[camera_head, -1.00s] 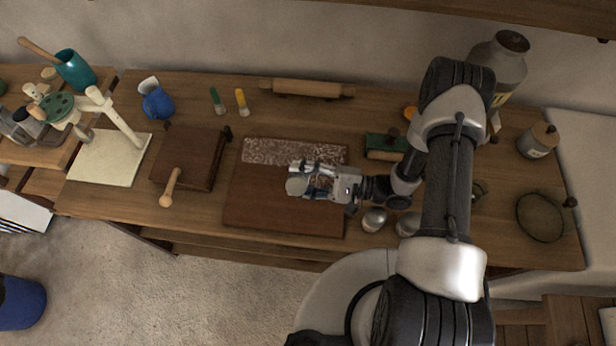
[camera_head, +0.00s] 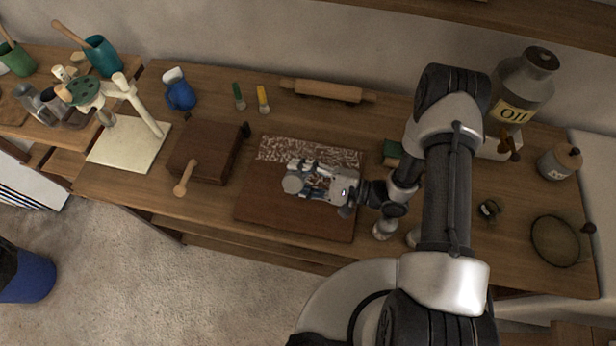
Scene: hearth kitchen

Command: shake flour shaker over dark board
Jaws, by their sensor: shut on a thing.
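The dark board (camera_head: 270,213) lies flat on the wooden worktop. A band of white speckled flour (camera_head: 285,149) covers its back strip, and the front part looks bare brown. My gripper (camera_head: 304,180) is above the middle of the board, shut on the flour shaker (camera_head: 292,186). The shaker is a small metallic, round-ended thing that sticks out at the left of my fingers, and it looks tilted over. The fingers hide part of it. Its exact height over the board cannot be told.
A rolling pin (camera_head: 328,90) lies behind, near two small brushes (camera_head: 263,98). A green block (camera_head: 393,150) and a metal shaker (camera_head: 384,230) are close on the right, partly behind my arm.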

